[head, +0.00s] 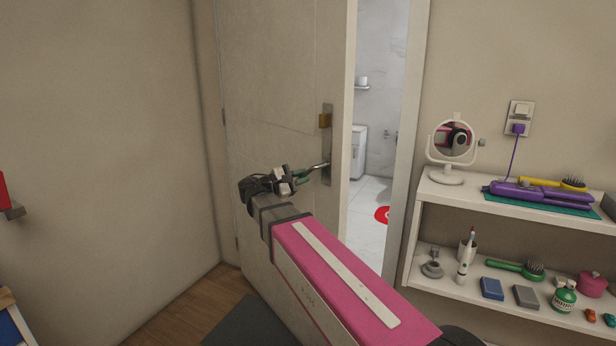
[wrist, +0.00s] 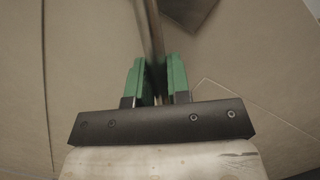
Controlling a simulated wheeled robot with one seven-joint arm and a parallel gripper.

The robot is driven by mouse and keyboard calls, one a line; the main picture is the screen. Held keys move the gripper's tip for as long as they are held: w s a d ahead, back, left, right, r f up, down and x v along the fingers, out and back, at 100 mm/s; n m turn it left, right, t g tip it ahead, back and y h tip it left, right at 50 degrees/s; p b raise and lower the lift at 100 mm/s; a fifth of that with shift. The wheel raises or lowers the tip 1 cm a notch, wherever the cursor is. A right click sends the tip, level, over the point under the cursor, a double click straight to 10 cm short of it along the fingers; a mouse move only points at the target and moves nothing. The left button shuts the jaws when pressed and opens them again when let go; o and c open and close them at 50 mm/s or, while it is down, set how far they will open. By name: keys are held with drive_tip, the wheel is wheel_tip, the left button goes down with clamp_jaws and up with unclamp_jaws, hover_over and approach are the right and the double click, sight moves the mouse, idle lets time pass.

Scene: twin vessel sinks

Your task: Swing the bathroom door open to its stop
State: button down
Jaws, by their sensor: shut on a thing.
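The bathroom door (head: 275,110) is a beige panel, partly open. A gap at its right edge shows a white tiled room. A metal lever handle (head: 321,166) sits on a plate on the door, with a brass-coloured lock piece (head: 325,120) above it. My gripper (head: 303,175) is at the lever. In the wrist view its two green fingers (wrist: 157,80) are shut on the metal lever (wrist: 152,35), with the door's surface behind. The contact at the fingertips is partly hidden in the head view.
A white shelf unit (head: 440,190) stands right of the doorway, holding a round mirror (head: 452,141), a purple straightener (head: 540,194) and several toiletries. A plain wall (head: 100,130) is on the left. A dark mat (head: 235,322) lies on the wooden floor (head: 185,305) below the door.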

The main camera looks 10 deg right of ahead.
drive_tip(key=shift+r, duration=0.1)
drive_tip(key=c, duration=1.1)
unclamp_jaws()
drive_tip(key=v, duration=1)
drive_tip(key=shift+a, duration=0.35)
drive_tip(key=shift+s+a, duration=0.1)
drive_tip(key=shift+s, duration=0.1)
drive_tip(key=s+r+v, duration=0.1)
drive_tip(key=s+v, duration=0.1)
drive_tip(key=v, duration=1)
drive_tip(key=shift+s+d+f, duration=0.2)
drive_tip(key=shift+d+f, duration=0.2)
